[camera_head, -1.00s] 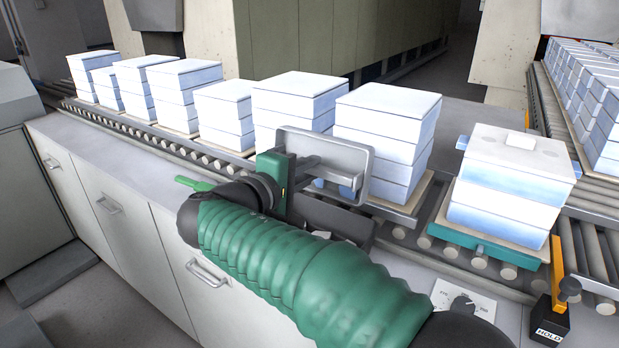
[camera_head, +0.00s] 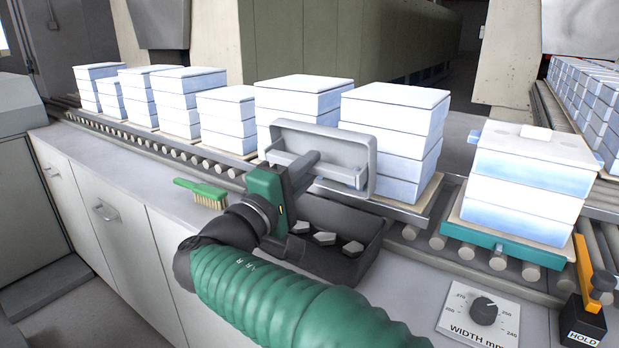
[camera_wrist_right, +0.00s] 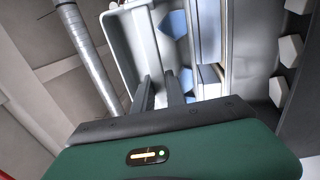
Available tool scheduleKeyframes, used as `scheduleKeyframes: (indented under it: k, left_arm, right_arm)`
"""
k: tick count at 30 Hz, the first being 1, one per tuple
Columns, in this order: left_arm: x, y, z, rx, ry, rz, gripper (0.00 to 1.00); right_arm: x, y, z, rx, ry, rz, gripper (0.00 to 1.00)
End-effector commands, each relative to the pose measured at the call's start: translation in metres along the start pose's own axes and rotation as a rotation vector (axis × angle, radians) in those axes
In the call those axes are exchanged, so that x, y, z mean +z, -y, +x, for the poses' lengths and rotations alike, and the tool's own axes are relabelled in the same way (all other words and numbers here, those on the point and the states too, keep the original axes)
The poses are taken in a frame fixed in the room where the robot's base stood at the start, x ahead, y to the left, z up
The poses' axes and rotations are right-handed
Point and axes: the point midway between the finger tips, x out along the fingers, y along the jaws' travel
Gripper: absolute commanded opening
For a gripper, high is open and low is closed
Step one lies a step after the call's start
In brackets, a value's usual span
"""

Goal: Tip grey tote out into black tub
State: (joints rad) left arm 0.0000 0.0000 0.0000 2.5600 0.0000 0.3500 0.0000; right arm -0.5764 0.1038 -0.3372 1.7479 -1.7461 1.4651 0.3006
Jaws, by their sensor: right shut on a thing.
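The grey tote (camera_head: 369,165) is tipped up on its side, with its open face toward the head camera. My right gripper (camera_head: 306,168) is shut on it, and its fingers also show against the tote (camera_wrist_right: 118,35) in the right wrist view. The black tub (camera_head: 372,262) stands on the counter below and in front of the tote. Several pale, angular pieces (camera_head: 325,238) lie in the tub; they also show in the right wrist view (camera_wrist_right: 289,49). My arm hides the tub's left part. My left gripper is out of view.
A roller conveyor (camera_head: 409,231) behind the counter carries stacks of white-blue blocks (camera_head: 393,125). A green brush (camera_head: 203,192) lies left of my arm. A width dial (camera_head: 484,310) and a HOLD switch box (camera_head: 582,322) are at the right.

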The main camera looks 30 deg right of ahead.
Motion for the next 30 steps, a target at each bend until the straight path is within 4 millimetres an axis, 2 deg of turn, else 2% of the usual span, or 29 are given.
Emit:
scheduleKeyframes:
  k: [1,30]
  left_arm:
    - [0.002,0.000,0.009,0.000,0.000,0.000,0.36]
    - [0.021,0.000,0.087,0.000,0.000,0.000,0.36]
  right_arm:
    - [0.000,0.005,-0.002,0.020,0.000,0.000,0.00]
    - [0.000,0.011,-0.015,0.373,0.002,0.001,0.00]
